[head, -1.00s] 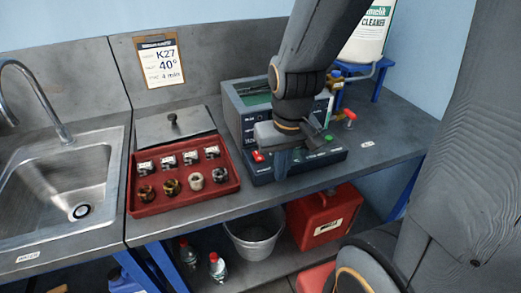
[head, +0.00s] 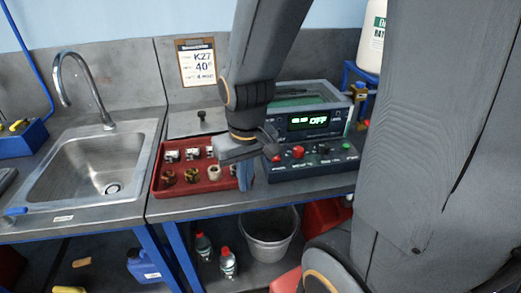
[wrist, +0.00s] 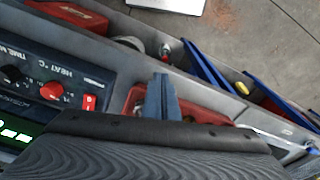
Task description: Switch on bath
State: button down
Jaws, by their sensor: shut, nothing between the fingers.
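The bath (head: 311,122) is a grey-green box with a clear lid at the back of the bench. Its lit display (head: 308,121) shows "OFF". The dark panel in front has a red knob (head: 298,152), a black knob (head: 323,148) and a green button (head: 346,145). The red power switch (wrist: 90,103) is at the panel's end in the wrist view, beside the red HEAT knob (wrist: 52,90). My gripper (head: 246,183) is shut and empty, left of the panel, near the red tray's right end. Its closed fingers (wrist: 163,95) show apart from the switch in the wrist view.
The red tray (head: 166,150) holds several jars and small pieces left of my gripper. A sink (head: 85,168) with a tap is further left. A card (head: 202,62) reads K27, 40°, 4 min. A bucket (head: 269,240) and bottles stand below the bench.

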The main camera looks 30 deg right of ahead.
notch_tip(320, 180, up, 14)
jog(key=n+g+b, duration=0.1)
jog(key=n+b, duration=0.1)
jog(key=n, duration=1.3)
send_over(277, 157)
jog(key=shift+f, duration=0.1)
jog(key=shift+f, duration=0.1)
notch_tip(277, 157, down, 14)
jog(key=p, duration=0.2)
jog(key=shift+p, duration=0.4)
